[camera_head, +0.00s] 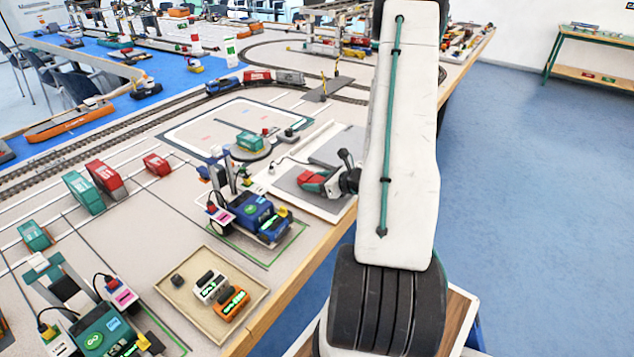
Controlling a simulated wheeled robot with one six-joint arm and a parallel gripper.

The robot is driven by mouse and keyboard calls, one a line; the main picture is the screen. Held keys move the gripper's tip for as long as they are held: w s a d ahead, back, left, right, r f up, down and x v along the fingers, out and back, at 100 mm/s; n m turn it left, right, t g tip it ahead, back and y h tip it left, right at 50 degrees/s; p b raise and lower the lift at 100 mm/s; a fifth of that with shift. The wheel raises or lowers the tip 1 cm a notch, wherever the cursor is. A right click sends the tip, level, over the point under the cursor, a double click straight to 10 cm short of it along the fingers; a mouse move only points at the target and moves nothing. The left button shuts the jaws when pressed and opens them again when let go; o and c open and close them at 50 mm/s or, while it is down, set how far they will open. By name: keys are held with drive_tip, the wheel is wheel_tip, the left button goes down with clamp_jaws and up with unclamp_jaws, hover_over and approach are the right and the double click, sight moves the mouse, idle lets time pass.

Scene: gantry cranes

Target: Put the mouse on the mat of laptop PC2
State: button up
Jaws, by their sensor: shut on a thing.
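My gripper (334,183) is at the end of my dark wrist, low over a grey mat (346,146) on a white board near the table's front edge. I cannot make out a laptop marked PC2.
A blue vehicle model (258,214) stands left of my gripper. A beige tray (254,304) holds small blocks in front. A green and red model (250,143) stands on a round base behind. Rail tracks run across the table. My upper arm hides the table's right side.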

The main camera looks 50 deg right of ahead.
drive_tip(key=shift+f, duration=0.2)
drive_tip(key=o, duration=1)
